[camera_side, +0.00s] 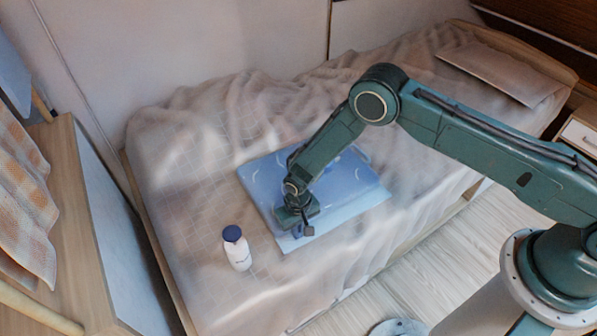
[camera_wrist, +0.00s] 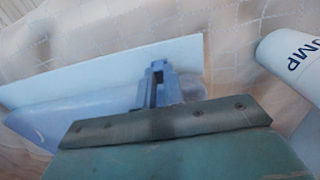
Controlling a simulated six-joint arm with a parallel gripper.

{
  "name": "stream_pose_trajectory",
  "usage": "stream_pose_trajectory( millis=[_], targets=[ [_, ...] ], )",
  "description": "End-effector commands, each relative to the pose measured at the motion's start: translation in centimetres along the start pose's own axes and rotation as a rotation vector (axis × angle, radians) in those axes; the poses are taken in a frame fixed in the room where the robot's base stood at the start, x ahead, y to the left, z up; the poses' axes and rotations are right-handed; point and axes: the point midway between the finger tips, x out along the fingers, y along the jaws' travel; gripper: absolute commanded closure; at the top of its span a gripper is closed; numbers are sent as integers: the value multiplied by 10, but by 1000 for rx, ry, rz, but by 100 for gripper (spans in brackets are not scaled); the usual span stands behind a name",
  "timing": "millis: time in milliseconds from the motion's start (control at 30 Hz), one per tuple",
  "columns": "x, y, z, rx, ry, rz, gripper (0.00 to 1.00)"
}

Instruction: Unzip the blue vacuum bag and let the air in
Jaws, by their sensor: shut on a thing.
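The blue vacuum bag (camera_side: 262,178) lies flat on the bed, with a paler strip (camera_side: 355,210) along its front edge. In the wrist view, part of the bag (camera_wrist: 50,125) and its pale strip (camera_wrist: 100,72) show at the left. My gripper (camera_side: 298,230) is low over the bag's front left corner. It is shut on a small blue zip slider (camera_wrist: 158,85), which stands up at the bag's edge in the wrist view. The fingertips are mostly hidden, and I cannot tell how far the zip is open. My arm covers part of the bag.
A white bottle with a dark blue cap (camera_side: 238,250) stands on the bed left of my gripper; its lettered side (camera_wrist: 295,60) shows at the wrist view's right. A wooden cabinet (camera_side: 75,220) stands at the left.

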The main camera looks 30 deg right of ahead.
Motion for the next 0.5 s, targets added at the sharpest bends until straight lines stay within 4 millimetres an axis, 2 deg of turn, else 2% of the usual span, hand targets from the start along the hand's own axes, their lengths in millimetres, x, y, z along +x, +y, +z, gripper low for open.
stream_pose_trajectory(
  millis=[267, 367, 500],
  targets=[
    [0, 9, 0, 2, -1, 0, 100],
    [0, 20, 0, 3, -2, 1, 100],
    [0, 44, 0, 5, -3, 1, 100]
  ],
)
